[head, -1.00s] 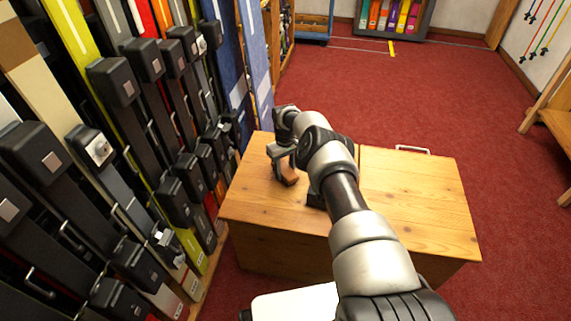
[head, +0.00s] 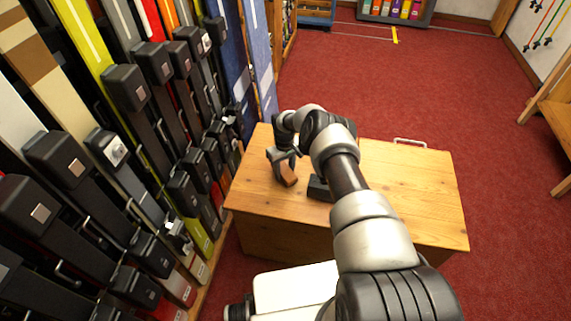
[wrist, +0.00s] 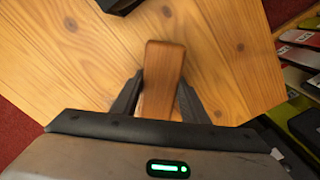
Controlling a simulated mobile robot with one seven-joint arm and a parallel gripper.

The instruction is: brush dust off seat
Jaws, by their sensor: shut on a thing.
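The seat looks to be the flat top of a low wooden box (head: 410,185) on the red floor; its planks also fill much of the wrist view (wrist: 215,35). My gripper (wrist: 158,98) is shut on a brown wooden brush (wrist: 163,65), whose handle stands out between the fingers. In the head view the brush (head: 287,175) is at the left part of the box top, low over it or touching it; I cannot tell which. Its bristles are hidden. I make out no dust on the wood.
A small black object (head: 319,188) lies on the box top, right of the brush and partly behind my arm. A rack of skis with black bindings (head: 130,150) stands close on the left. A metal handle (head: 410,141) is at the box's far edge. Red floor (head: 440,90) is free beyond.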

